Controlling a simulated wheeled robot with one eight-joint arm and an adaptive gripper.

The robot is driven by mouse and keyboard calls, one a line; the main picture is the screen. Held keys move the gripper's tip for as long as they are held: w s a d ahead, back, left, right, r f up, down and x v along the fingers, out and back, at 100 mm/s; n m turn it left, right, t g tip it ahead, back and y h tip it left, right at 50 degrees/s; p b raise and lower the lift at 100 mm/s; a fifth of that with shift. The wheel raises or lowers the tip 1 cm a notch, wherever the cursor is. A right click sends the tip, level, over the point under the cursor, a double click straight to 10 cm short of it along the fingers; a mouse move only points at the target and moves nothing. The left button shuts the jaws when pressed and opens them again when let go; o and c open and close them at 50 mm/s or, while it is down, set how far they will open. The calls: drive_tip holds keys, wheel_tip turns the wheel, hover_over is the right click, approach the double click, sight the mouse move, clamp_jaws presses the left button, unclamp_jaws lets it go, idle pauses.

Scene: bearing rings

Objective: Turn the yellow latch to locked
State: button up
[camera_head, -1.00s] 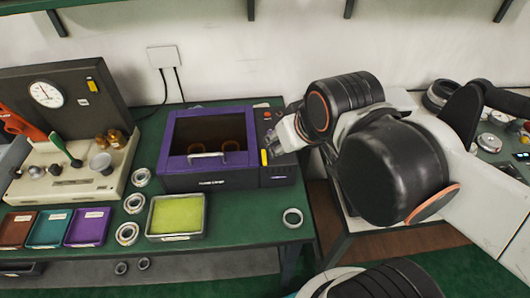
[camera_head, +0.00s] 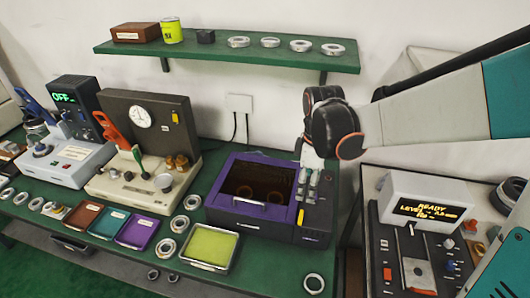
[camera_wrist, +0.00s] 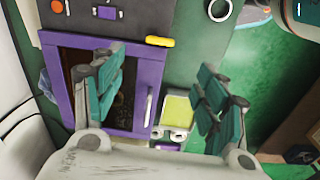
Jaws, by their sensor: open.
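The yellow latch (camera_head: 300,216) is a short bar at the front of the dark side panel of the purple machine (camera_head: 222,219), right of its window. It stands roughly upright in the head view. In the wrist view the latch (camera_wrist: 159,41) lies across the picture, beyond the gap between the fingers. My gripper (camera_head: 309,188) is over the machine's side panel, its teal fingers spread and empty. In the wrist view my gripper (camera_wrist: 156,85) shows both fingers wide apart, with the latch clear between them. I see no contact with the latch; the exact distance is unclear.
A yellow-green tray (camera_head: 237,252) and loose rings (camera_head: 314,284) lie in front of the machine. A cream gauge station (camera_head: 110,187) stands to its left. A shelf (camera_head: 215,55) with rings hangs above. A white display unit (camera_head: 430,197) stands at the right.

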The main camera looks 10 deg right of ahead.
sight(302, 216)
drive_tip(key=shift+n, duration=0.4)
drive_tip(key=f+b, duration=0.1)
drive_tip(key=f, duration=0.4)
drive_tip(key=f+b, duration=0.1)
drive_tip(key=f, duration=0.3)
drive_tip(key=f+b, duration=0.1)
drive_tip(key=f, duration=0.4)
drive_tip(key=shift+w+f, duration=0.25)
drive_tip(key=shift+f, duration=0.1)
drive_tip(key=shift+c, duration=0.6)
drive_tip(key=c, duration=1)
